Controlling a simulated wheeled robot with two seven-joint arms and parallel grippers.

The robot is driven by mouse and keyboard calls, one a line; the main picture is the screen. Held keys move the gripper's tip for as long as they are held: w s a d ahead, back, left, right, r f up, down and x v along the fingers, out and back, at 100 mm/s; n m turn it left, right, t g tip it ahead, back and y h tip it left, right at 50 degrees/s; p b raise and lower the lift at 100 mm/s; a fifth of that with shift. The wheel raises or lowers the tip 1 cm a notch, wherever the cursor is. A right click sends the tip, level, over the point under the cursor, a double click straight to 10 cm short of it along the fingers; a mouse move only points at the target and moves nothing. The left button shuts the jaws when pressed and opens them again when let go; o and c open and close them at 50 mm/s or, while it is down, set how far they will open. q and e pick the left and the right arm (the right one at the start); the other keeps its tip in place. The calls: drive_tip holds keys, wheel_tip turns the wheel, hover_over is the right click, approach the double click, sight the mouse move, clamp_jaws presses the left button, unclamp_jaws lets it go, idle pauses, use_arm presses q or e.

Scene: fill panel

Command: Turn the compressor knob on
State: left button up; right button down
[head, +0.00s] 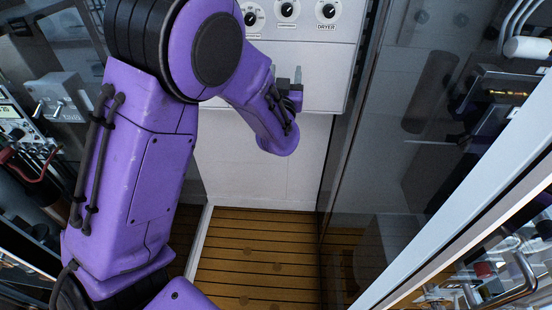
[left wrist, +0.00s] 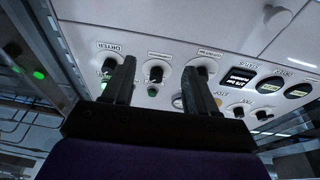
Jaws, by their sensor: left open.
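A white panel shows three black round knobs on white dials in the head view: a left knob (head: 250,17), a middle knob (head: 287,9) and a right knob (head: 327,10) labelled DRYER. The other labels are too small to read surely, so I cannot tell which is the compressor knob. My left gripper (head: 285,75) is open below the knobs, its fingers pointing at the panel. In the left wrist view, the middle knob (left wrist: 156,73) shows in the gap between the two fingers (left wrist: 160,85), apart from both. My right gripper is not in view.
Round dark gauges (left wrist: 270,85) and more small knobs sit on the panel in the left wrist view. A glass door with a pale frame (head: 460,190) stands at the right. A grey box with switches (head: 58,98) is at the left. The slatted wooden floor (head: 260,260) is clear.

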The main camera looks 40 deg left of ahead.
use_arm(q)
drive_tip(key=s+d+f+g+h+b, duration=0.1)
drive_tip(key=s+f+g, duration=0.1)
drive_tip(key=f, duration=0.9)
drive_tip(key=s+f+g+h+b, duration=0.1)
drive_tip(key=s+f, duration=0.3)
drive_tip(key=f, duration=0.8)
drive_tip(key=shift+s+d+m+g+h, duration=0.2)
drive_tip(key=shift+d+m+g+h, duration=0.2)
drive_tip(key=shift+g+h, duration=0.25)
drive_tip(key=s+d+f+n+g+h+b, duration=0.1)
drive_tip(key=s+f+g, duration=0.4)
drive_tip(key=s+f, duration=0.8)
drive_tip(key=s+d+f+g+h+b, duration=0.2)
drive_tip(key=s+f+g, duration=0.3)
drive_tip(key=s+f, duration=0.9)
drive_tip(key=s+d, duration=0.1)
drive_tip(key=s, duration=0.4)
drive_tip(key=shift+d+n+g+b, duration=0.25)
drive_tip(key=shift+n+g+b, duration=0.05)
drive_tip(key=shift+n+g, duration=0.1)
